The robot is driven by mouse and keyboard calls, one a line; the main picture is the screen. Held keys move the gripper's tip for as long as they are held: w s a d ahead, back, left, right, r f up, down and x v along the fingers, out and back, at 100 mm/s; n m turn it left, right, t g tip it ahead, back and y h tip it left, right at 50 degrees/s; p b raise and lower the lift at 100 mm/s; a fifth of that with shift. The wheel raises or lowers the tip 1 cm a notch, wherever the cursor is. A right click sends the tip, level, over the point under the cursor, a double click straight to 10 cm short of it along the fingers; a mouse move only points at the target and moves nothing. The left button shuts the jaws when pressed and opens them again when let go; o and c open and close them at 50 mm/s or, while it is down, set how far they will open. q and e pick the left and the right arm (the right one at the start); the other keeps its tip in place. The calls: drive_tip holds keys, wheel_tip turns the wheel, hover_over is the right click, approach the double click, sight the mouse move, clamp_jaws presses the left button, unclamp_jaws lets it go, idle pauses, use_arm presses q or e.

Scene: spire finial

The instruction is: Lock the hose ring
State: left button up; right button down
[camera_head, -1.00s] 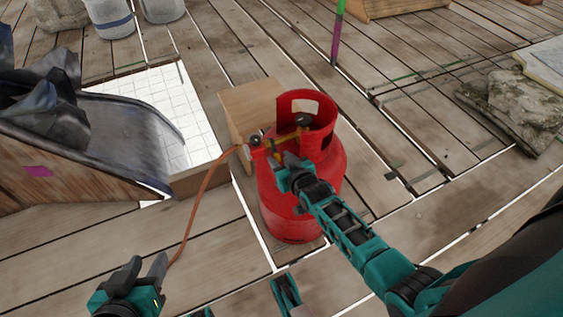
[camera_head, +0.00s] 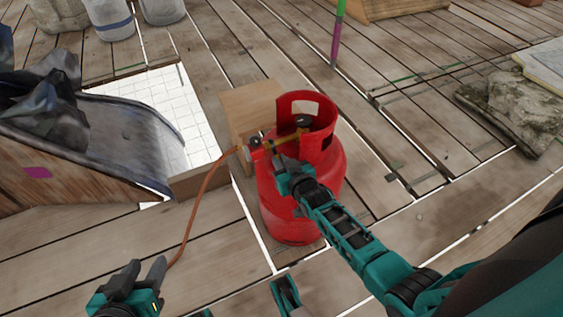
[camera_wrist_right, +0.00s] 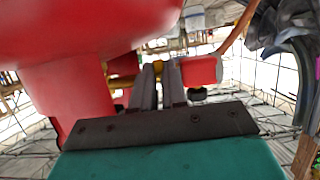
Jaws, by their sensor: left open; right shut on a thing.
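The red gas bottle (camera_head: 300,205) stands upright on the planks, with a brass-yellow valve (camera_head: 290,136) inside its collar. An orange hose (camera_head: 205,185) runs to a red fitting beside the valve; the fitting shows in the right wrist view (camera_wrist_right: 202,70) with a black knob (camera_wrist_right: 198,94) below it. My right gripper (camera_head: 280,160) reaches in beside the collar. In the wrist view its two fingers (camera_wrist_right: 158,72) are close together on the yellow hose ring next to the red fitting, which they mostly hide.
A wooden box (camera_head: 240,108) stands right behind the bottle. A dark chute (camera_head: 130,130) and a white gridded opening (camera_head: 165,95) lie to the left. A stone slab (camera_head: 515,110) lies at far right. The planks to the bottle's right are mostly clear.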

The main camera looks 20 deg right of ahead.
drive_tip(key=shift+f+t, duration=0.3)
drive_tip(key=shift+f, duration=0.05)
drive_tip(key=shift+w+f+t, duration=0.25)
drive_tip(key=shift+f+t, duration=0.05)
drive_tip(key=shift+t, duration=0.4)
drive_tip(key=shift+w+f+t, duration=0.2)
drive_tip(key=shift+f+t, duration=0.2)
drive_tip(key=shift+t, duration=0.2)
drive_tip(key=shift+f+t, duration=0.1)
drive_tip(key=shift+t, duration=0.3)
drive_tip(key=shift+s, duration=0.1)
drive_tip(key=c, duration=1.2)
unclamp_jaws()
drive_tip(key=shift+o, duration=0.2)
